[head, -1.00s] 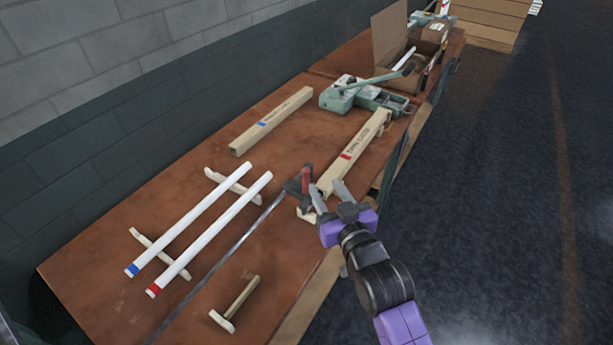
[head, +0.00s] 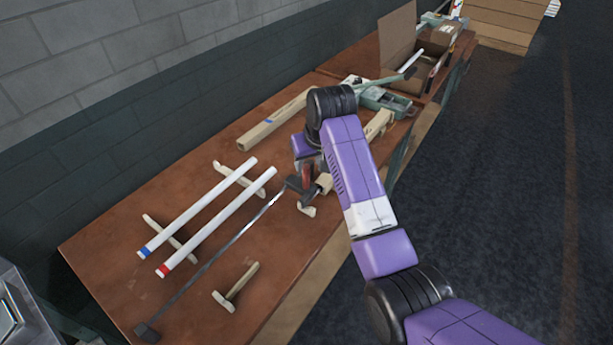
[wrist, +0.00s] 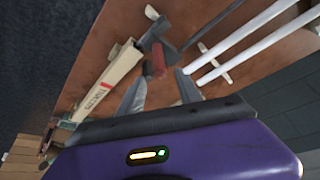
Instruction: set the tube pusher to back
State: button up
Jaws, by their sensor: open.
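What appears to be the tube pusher is a dark block with a red handle (head: 307,172), at the far end of a thin metal rail (head: 235,238) on the table. In the wrist view the red handle (wrist: 157,60) stands just beyond and between my gripper's (wrist: 160,88) two fingers. The fingers are spread and empty, and I cannot tell whether either touches the handle. In the head view my arm hides most of the gripper, which hangs over the handle.
Two white tubes (head: 205,205) with blue and red ends rest on wooden supports to the left. A wooden T-shaped piece (head: 238,287) lies at the front. A long box with a blue mark (head: 270,122) and a red-marked box (wrist: 112,78) lie near the pusher.

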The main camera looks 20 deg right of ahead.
aim_at(308, 171)
jog(key=shift+s+f, duration=0.15)
jog(key=shift+s, duration=0.25)
jog(key=shift+f+g, duration=0.2)
jog(key=shift+g, duration=0.1)
jog(key=shift+p+x, duration=0.65)
jog(key=shift+x, duration=3.05)
grip_shut()
